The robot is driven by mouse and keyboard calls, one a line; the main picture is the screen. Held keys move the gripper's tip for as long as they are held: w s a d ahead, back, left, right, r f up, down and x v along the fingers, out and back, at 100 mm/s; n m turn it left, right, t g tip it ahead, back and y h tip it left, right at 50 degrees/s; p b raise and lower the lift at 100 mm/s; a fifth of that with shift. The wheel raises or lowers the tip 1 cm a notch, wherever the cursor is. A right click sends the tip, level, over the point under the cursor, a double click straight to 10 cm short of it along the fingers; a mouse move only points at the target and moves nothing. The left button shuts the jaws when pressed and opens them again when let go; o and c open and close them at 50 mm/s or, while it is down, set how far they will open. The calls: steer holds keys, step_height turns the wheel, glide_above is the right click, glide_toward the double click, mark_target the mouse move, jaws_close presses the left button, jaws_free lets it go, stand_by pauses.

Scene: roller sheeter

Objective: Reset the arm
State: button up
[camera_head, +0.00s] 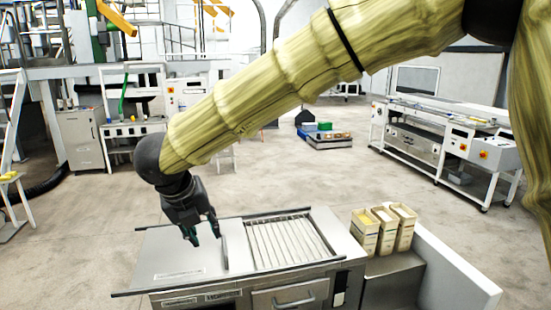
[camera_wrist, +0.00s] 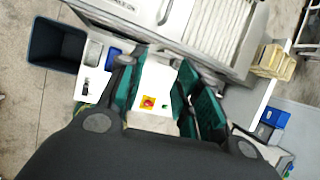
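My arm, in a yellow-green sleeve, reaches across the head view from upper right to lower left. My gripper (camera_head: 203,232) hangs from its end, pointing down above the left part of the roller sheeter (camera_head: 180,262). Its two fingers are apart, with nothing visible between them. In the wrist view my gripper (camera_wrist: 168,82) shows green finger pads with a gap. Through the gap I see a white panel with a red button on yellow (camera_wrist: 148,102), beyond the fingers. The sheeter's slatted bed (camera_head: 287,242) lies right of my gripper. It also shows in the wrist view (camera_wrist: 225,30).
Several cream boxes (camera_head: 384,228) stand on a side shelf right of the sheeter. A white panel (camera_head: 455,272) borders that shelf. A conveyor bench (camera_head: 430,135) stands at the back right. Crates (camera_head: 328,138) sit on the far floor. Open floor lies behind the sheeter.

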steer(key=w+d+f+n+h, duration=0.1)
steer(key=w+d+f+n, duration=0.2)
steer(key=d+f, duration=0.4)
steer(key=w+d+f+n, duration=0.2)
steer(key=d+f+n, duration=0.15)
steer(key=f, duration=0.65)
steer(key=s+d+f+n+t, duration=0.1)
steer(key=d+f+n, duration=0.2)
steer(key=d+f, duration=0.35)
steer(key=s+d+f+n, duration=0.2)
steer(key=d+f+n, duration=0.2)
steer(key=f, duration=0.5)
steer(key=s+d+f+n+g, duration=0.1)
steer(key=s+d+f+n, duration=0.4)
steer(key=s+f, duration=0.25)
steer(key=s+d+f+n+g, duration=0.1)
steer(key=s+d+f+n, duration=0.4)
steer(key=s+f, duration=0.3)
steer(key=s+d+f+n+g+y, duration=0.1)
steer(key=s+d+f+n+g, duration=0.2)
steer(key=s, duration=0.6)
steer(key=s+d+f+n+g+y, duration=0.1)
steer(key=s+d+f+n, duration=0.35)
steer(key=s, duration=0.55)
step_height(320, 180, down, 13)
steer(key=b, duration=1.3)
steer(key=shift+s+d+f+b, duration=0.15)
steer(key=shift+s+d+b, duration=0.1)
steer(key=shift+b, duration=0.15)
